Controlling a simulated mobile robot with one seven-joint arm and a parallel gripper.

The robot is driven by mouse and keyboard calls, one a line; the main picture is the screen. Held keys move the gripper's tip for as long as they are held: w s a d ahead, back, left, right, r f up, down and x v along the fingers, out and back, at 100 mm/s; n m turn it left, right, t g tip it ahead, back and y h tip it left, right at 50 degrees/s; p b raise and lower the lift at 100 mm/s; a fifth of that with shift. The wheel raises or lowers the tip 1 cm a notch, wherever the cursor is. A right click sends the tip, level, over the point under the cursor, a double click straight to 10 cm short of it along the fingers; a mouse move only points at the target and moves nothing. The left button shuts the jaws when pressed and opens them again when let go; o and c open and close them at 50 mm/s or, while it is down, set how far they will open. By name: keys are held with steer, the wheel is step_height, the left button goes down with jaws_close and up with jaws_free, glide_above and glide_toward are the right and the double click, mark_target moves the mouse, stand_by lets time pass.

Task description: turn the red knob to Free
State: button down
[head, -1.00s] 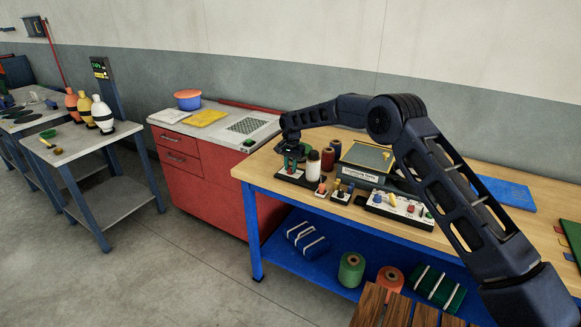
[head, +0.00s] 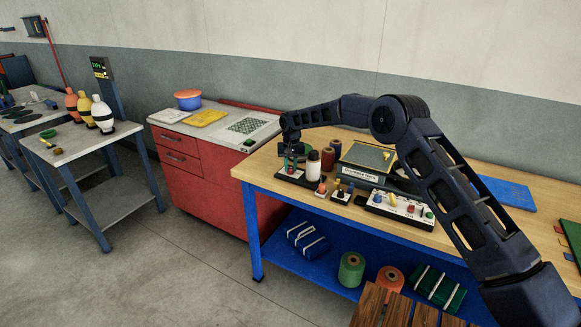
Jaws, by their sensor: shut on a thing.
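My gripper (head: 291,156) points down at the left end of the wooden workbench, over a dark base plate (head: 297,177). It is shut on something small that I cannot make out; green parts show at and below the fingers. A white bottle-like spool with a dark top (head: 313,164) stands just right of the gripper. Red knob-like parts show on a small block (head: 321,187) and on a white-topped panel (head: 392,202) with several coloured knobs. I cannot tell which is the task's red knob, and no "Free" mark is readable.
A dark box with a yellowish top (head: 367,155) and dark red spools (head: 328,160) stand close behind and right of the gripper. A red cabinet (head: 205,170) stands to the left. A blue mat (head: 506,193) lies at the bench's right.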

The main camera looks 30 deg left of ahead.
steer(key=n, duration=0.4)
steer(key=shift+n, duration=0.3)
steer(key=n, duration=0.3)
steer(key=shift+n, duration=0.3)
steer(key=n, duration=0.8)
steer(key=shift+n, duration=0.3)
steer(key=shift+h, duration=0.3)
steer(key=c, duration=1.2)
jaws_free()
step_height(320, 180, up, 11)
steer(key=shift+a, duration=0.15)
